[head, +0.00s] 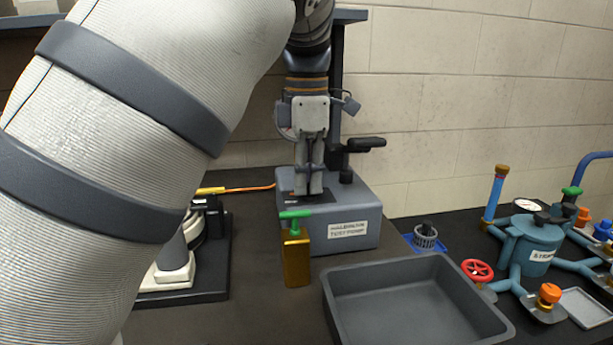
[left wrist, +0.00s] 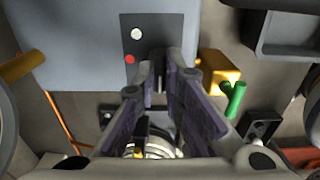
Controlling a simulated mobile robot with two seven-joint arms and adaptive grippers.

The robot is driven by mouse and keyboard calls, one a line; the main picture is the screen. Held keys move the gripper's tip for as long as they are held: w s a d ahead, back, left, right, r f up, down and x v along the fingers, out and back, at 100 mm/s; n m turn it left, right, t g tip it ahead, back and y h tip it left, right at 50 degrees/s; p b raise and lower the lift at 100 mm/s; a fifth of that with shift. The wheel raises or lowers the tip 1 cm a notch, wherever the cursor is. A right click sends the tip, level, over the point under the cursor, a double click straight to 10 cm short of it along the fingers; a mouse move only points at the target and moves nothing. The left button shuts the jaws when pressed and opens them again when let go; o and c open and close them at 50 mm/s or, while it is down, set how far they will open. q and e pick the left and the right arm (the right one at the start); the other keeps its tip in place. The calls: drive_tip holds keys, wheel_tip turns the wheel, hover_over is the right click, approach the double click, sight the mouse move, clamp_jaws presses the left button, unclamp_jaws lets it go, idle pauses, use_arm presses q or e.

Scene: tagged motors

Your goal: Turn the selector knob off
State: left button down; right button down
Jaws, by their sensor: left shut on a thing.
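The grey box (head: 357,215) with a white label stands on the dark bench in the middle of the head view. A black plate on its face, with a white dot and a red dot, shows in the left wrist view (left wrist: 133,35). My left gripper (head: 309,190) points down onto the top of this box, and its fingers are shut on the dark selector knob (left wrist: 157,57) at the plate. The fingers hide most of the knob, so its pointing direction cannot be told. My right gripper is not in view.
A gold block (head: 296,262) with a green T-handle (head: 296,214) stands close in front of the box. An empty grey tray (head: 410,305) lies to the right. A black-handled lever (head: 366,143) rises behind the box. Teal pipework with a red handwheel (head: 477,270) fills the far right.

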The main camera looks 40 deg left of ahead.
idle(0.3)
use_arm(q)
drive_tip(key=c, duration=1.7)
unclamp_jaws()
wheel_tip(320, 180, up, 12)
